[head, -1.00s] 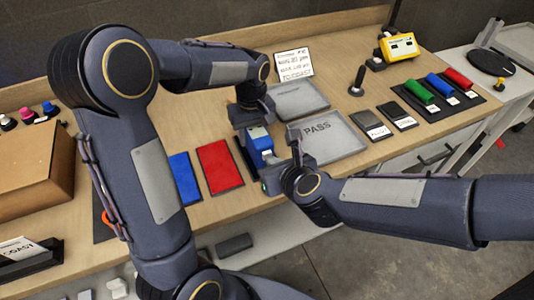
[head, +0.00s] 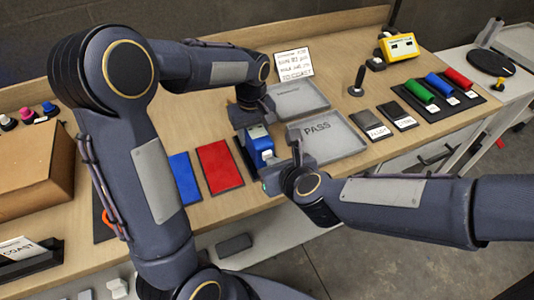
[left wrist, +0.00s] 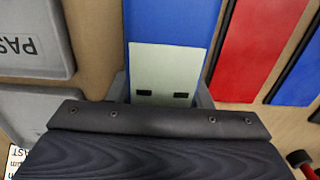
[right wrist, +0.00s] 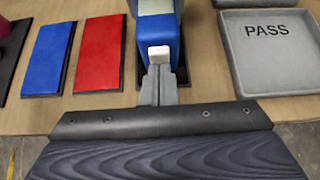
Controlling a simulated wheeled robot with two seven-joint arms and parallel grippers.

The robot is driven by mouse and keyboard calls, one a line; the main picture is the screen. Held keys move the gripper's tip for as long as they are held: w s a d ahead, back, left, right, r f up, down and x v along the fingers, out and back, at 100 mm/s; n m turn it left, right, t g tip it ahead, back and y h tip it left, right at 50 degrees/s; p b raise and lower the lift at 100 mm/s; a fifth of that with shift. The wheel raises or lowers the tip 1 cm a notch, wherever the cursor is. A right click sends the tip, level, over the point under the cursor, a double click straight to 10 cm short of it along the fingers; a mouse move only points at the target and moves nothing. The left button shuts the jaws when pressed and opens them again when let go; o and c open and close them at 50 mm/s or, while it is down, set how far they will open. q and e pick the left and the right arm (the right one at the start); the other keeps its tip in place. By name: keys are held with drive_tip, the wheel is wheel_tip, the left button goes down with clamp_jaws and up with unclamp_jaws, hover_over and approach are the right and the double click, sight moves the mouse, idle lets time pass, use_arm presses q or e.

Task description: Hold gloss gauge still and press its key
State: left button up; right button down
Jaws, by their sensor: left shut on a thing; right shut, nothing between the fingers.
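The gloss gauge (head: 259,143) is a blue block with a pale top face, standing upright near the front edge of the bench. In the left wrist view the gauge (left wrist: 172,20) shows a pale panel with two dark marks. My left gripper (left wrist: 161,92) is shut on the gauge, one finger on each side. In the right wrist view the white key (right wrist: 159,52) is on the gauge's near face. My right gripper (right wrist: 159,74) is shut and empty, its fingertips just in front of the key. I cannot tell whether they touch it.
Blue (head: 184,178) and red (head: 220,167) panels lie left of the gauge. A grey PASS tray (head: 342,143) is to its right, with another tray (head: 298,97) behind. A cardboard box (head: 32,160) stands far left. Colored rolls (head: 440,87) and a yellow device (head: 398,47) are at right.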

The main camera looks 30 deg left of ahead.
use_arm(q)
drive_tip(key=shift+s+f, duration=0.15)
drive_tip(key=shift+f, duration=0.05)
use_arm(e)
drive_tip(key=shift+w+a, duration=0.35)
drive_tip(key=shift+a, duration=0.05)
idle(0.6)
drive_tip(key=shift+s+d, duration=1.65)
drive_tip(key=shift+d, duration=0.25)
use_arm(q)
drive_tip(key=o, duration=1.2)
drive_tip(key=shift+c, duration=0.2)
drive_tip(key=shift+o, duration=0.5)
drive_tip(key=shift+r, duration=0.1)
drive_tip(key=shift+w+r, duration=0.1)
drive_tip(key=shift+w, duration=0.1)
wheel_tip(320, 180, up, 12)
drive_tip(key=shift+f, duration=0.1)
